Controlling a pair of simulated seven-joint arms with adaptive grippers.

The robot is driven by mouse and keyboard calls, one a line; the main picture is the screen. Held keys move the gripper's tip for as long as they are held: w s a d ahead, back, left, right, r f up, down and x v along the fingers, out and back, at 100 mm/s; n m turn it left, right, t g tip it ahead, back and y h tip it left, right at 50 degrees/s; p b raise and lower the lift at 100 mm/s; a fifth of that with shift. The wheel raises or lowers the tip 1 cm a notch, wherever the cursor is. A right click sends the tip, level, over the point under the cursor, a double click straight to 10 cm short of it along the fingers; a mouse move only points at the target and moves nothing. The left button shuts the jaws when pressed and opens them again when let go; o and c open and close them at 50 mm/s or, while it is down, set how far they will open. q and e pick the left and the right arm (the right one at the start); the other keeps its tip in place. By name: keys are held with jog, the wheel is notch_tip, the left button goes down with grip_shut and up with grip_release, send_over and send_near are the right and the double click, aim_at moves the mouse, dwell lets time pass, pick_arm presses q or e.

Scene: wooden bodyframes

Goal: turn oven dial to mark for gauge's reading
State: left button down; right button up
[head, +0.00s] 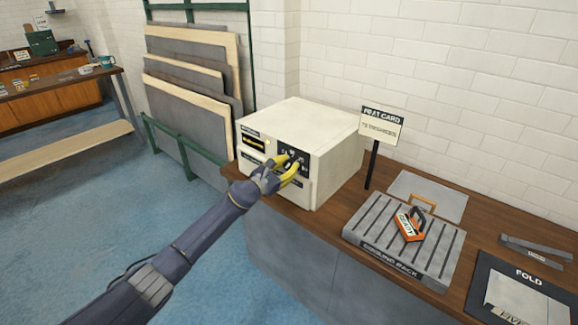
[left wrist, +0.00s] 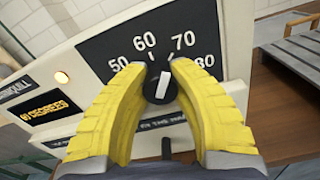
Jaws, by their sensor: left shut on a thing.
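The white oven (head: 308,140) stands on the wooden counter. Its black dial (left wrist: 161,90) has a white pointer and sits under a scale marked 50, 60, 70 and 80. The pointer tilts slightly right, toward the gap between 60 and 70. My left gripper (head: 288,166) is shut on the dial, one yellow finger on each side; it also fills the left wrist view (left wrist: 160,75). A lit amber display (left wrist: 48,109) left of the scale seems to read about 60 degrees. A card (head: 381,127) on a post shows a degrees figure, perhaps 72, too small to be sure. My right gripper is not in view.
Stacked panels (head: 190,70) lean on the wall. Open blue floor lies left.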

aim_at(287, 166)
pick_arm(q)
jog(key=shift+w+r, duration=0.1)
jog(key=shift+r, duration=0.35)
jog(key=c, duration=1.5)
grip_release()
jog(key=o, duration=0.5)
jog(key=shift+f, duration=0.2)
jog(key=shift+s+a+f, duration=0.1)
jog(key=shift+s, duration=0.1)
jog(key=shift+v, duration=1.9)
jog(key=v, duration=0.8)
